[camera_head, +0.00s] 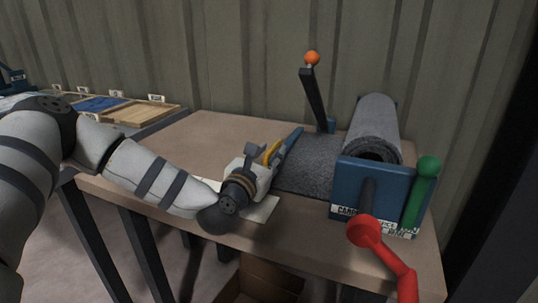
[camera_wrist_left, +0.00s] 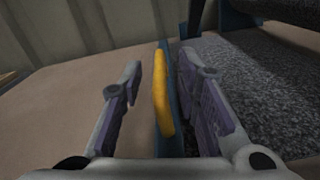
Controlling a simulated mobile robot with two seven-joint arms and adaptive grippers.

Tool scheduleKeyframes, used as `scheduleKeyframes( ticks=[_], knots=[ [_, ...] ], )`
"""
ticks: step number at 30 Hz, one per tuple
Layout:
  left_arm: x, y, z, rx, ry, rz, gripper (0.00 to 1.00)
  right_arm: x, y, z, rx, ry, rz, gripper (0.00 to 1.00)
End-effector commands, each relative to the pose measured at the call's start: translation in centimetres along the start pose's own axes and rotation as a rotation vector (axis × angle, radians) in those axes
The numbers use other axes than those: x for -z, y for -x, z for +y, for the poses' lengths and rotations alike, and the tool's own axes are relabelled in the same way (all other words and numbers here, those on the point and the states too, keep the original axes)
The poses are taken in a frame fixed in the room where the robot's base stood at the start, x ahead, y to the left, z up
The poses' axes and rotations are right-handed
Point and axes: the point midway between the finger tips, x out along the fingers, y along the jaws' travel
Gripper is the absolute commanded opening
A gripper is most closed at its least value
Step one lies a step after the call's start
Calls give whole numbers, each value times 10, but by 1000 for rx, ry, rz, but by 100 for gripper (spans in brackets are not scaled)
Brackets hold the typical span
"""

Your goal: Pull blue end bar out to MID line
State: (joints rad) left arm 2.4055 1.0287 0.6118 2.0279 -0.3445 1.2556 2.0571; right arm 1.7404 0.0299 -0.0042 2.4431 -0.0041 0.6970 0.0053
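The blue end bar (camera_head: 292,140) lies at the left edge of the grey fabric (camera_head: 308,165) on the bench, with a yellow grip (camera_head: 271,152) on its left side. My left gripper (camera_head: 262,168) is at this grip, over the bench. In the left wrist view my gripper (camera_wrist_left: 160,80) is open, one finger on each side of the yellow grip (camera_wrist_left: 162,95) and the blue bar (camera_wrist_left: 175,110), with gaps showing on both sides. The fabric (camera_wrist_left: 255,85) lies to the right of the bar. I cannot make out a MID line. My right gripper is not in view.
A grey fabric roll (camera_head: 373,122) sits behind a blue end plate (camera_head: 350,185) with a red crank (camera_head: 385,250) and a green handle (camera_head: 420,190). A black lever with an orange knob (camera_head: 312,58) stands behind the fabric.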

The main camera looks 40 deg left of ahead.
Motion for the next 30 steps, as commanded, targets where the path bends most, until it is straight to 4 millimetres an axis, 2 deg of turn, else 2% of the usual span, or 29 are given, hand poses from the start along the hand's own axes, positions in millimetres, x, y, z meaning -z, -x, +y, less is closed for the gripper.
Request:
scheduleKeyframes(
  ticks=[5, 9, 20, 23, 30],
  knots=[
    [0, 0, 0, 0, 0, 0, 30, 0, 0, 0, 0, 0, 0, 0],
    [0, 0, 0, 0, 0, 0, 0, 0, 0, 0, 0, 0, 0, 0],
    [0, 0, 0, 1, -2, 0, 0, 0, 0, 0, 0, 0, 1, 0],
    [1, 0, 10, -3, -1, -1, 0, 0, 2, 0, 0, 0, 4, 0],
    [11, 0, 64, -7, 0, -2, 0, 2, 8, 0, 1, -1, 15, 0]
  ],
)
